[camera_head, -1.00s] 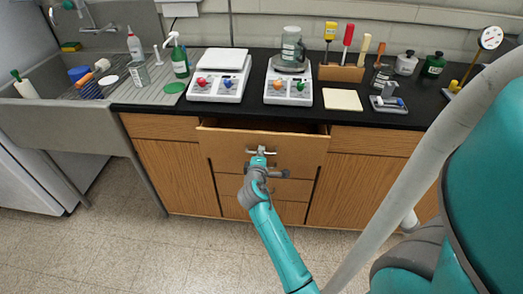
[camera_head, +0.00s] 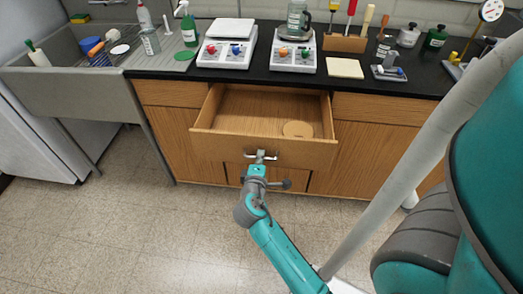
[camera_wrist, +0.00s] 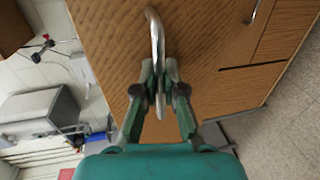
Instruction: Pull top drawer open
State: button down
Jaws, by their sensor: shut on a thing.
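The top drawer (camera_head: 215,147) is pulled well out from the wooden cabinet under the black counter. Its inside shows a bare wooden bottom with a round tan disc (camera_head: 297,129) near the right front. My gripper (camera_head: 258,163) is at the metal bar handle (camera_head: 268,157) on the middle of the drawer front. In the wrist view, the fingers of my gripper (camera_wrist: 158,78) are shut on the handle (camera_wrist: 155,30), which passes between them.
Scales (camera_head: 228,50), bottles and a tool block (camera_head: 345,43) stand on the black counter (camera_head: 398,86) above. A sink (camera_head: 60,85) is at the left. The tiled floor (camera_head: 130,235) before the cabinet is clear.

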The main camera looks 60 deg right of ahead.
jog(key=shift+a, duration=0.2)
jog(key=c, duration=1.5)
grip_release()
jog(key=shift+c, duration=0.2)
jog(key=v, duration=1.2)
jog(key=shift+s+f, duration=0.1)
jog(key=shift+f, duration=0.05)
